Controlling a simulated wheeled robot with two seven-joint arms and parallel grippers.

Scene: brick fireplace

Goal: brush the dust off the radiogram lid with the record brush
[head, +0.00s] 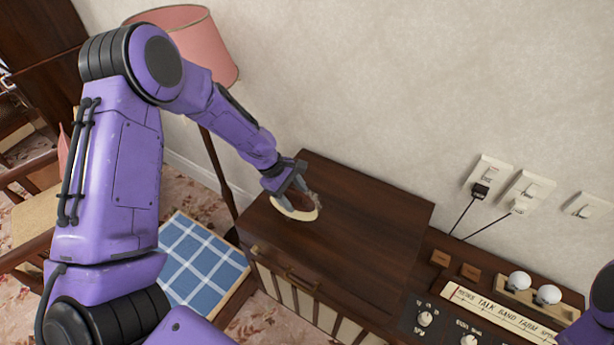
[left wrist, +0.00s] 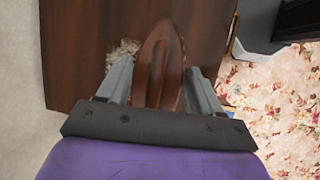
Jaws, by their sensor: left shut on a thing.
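The radiogram lid (head: 375,222) is a dark brown wooden top against the wall in the head view; it also shows in the left wrist view (left wrist: 75,60). My left gripper (head: 292,196) is over the left part of the lid. It is shut on the record brush (left wrist: 160,62), a reddish-brown, boat-shaped piece between the fingers. In the head view the brush's pale cream edge (head: 296,214) shows low at the lid; I cannot tell whether it touches. A small patch of grey dust (left wrist: 122,54) lies right beside the brush. My right gripper is not in view.
A pink lamp (head: 205,45) stands behind my left arm. A blue checked cushion (head: 203,262) is left of the radiogram. A control panel (head: 490,312) with knobs and two white bulbs lies to the right, below wall sockets (head: 488,172) with cords.

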